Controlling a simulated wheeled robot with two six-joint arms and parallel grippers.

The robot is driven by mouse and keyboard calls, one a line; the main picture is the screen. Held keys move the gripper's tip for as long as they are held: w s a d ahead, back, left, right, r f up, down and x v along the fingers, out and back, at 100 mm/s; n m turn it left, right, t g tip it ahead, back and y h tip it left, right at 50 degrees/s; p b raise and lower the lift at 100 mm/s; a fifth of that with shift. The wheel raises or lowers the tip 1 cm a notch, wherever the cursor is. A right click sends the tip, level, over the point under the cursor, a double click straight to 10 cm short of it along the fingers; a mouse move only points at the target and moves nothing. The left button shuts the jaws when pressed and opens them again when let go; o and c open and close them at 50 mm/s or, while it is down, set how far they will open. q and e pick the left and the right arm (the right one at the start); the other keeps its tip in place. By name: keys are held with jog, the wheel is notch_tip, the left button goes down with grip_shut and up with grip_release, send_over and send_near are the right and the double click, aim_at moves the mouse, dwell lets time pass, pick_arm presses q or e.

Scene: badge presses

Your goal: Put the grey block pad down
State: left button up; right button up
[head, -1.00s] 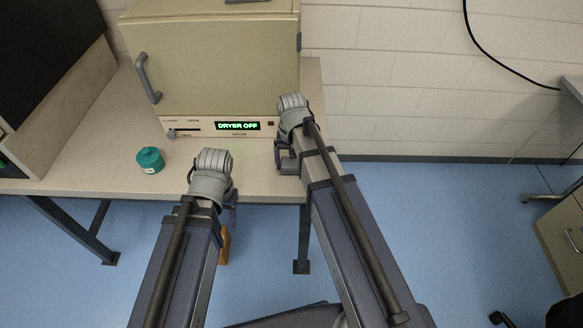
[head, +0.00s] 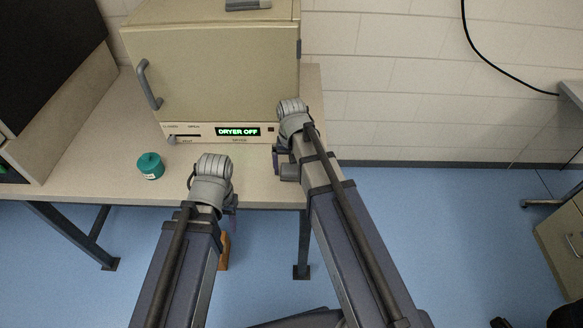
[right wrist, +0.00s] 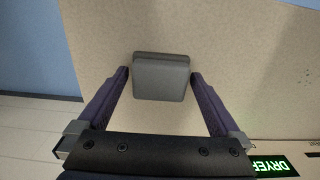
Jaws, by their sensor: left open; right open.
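The grey block pad (right wrist: 160,80) lies on the beige tabletop near its edge in the right wrist view. It sits between the fingertips of my right gripper (right wrist: 160,75), with a small gap on each side. That gripper is open. In the head view the pad (head: 290,173) shows partly, beside my right wrist at the table's front right corner. My left gripper (head: 232,203) is mostly hidden behind its own wrist near the table's front edge. It is open, and nothing shows in it.
A beige dryer (head: 215,75) with a grey handle stands at the back; its display reads "DRYER OFF". A teal round container (head: 150,166) stands on the table (head: 95,155) at left. A grey item (head: 248,4) lies on the dryer. Blue floor lies right of the table.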

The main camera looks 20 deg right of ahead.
aim_at(291, 168)
notch_tip(291, 168, up, 12)
jog(key=p, duration=1.1)
pick_arm(q)
notch_tip(291, 168, up, 12)
jog(key=shift+f, duration=0.15)
pick_arm(e)
jog(key=s+a+n+h, duration=0.1)
jog(key=s+a+n, duration=0.6)
jog(key=s+a, duration=0.3)
jog(key=s, duration=0.4)
jog(key=shift+a, duration=0.2)
jog(key=shift+s+f, duration=0.1)
